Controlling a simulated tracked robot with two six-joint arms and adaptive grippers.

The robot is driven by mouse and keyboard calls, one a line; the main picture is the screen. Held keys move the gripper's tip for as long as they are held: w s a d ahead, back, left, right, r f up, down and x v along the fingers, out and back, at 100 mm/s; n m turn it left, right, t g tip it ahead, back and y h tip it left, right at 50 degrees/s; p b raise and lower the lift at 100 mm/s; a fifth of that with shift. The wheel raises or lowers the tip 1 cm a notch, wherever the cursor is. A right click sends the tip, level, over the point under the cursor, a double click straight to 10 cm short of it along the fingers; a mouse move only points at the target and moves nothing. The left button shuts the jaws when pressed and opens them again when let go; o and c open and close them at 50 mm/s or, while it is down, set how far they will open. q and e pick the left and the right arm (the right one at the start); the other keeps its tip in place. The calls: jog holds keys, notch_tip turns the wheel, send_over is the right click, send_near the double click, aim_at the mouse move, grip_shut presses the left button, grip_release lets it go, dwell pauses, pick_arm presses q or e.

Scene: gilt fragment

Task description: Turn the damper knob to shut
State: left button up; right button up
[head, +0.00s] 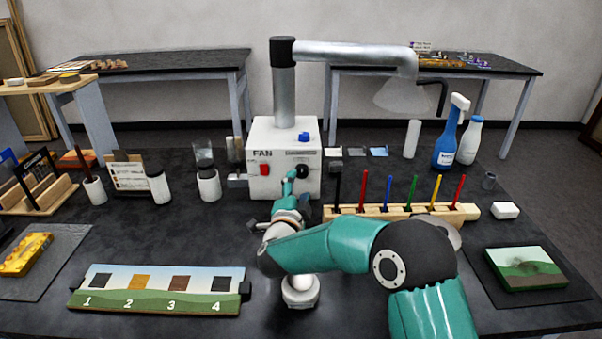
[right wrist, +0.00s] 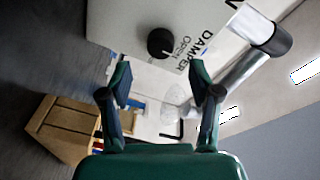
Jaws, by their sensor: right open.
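The white fan box (head: 258,140) stands at the back middle of the black bench, with a red switch (head: 264,169) on its front. The black round damper knob (head: 302,171) is at the right of that front. In the right wrist view the knob (right wrist: 160,42) shows beside the printed words DAMPER and OPEN; I cannot tell its exact setting. My right gripper (head: 290,180) is in front of the box. In the right wrist view its open fingers (right wrist: 160,80) are spread and empty, with the knob beyond the tips, in line with the gap, apart from them. My left gripper is out of view.
A wooden rack (head: 395,213) of several coloured sticks stands right of my arm. Glass jars (head: 208,180) stand left of the box. A numbered panel (head: 160,290) lies at the front left. A metal duct (head: 350,52) rises from the box and runs right.

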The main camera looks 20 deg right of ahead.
aim_at(302, 174)
jog(key=shift+p+x, duration=0.4)
jog(key=shift+x, duration=2.35)
jog(key=shift+c, duration=0.3)
jog(key=shift+f, duration=0.1)
jog(key=c, duration=1.1)
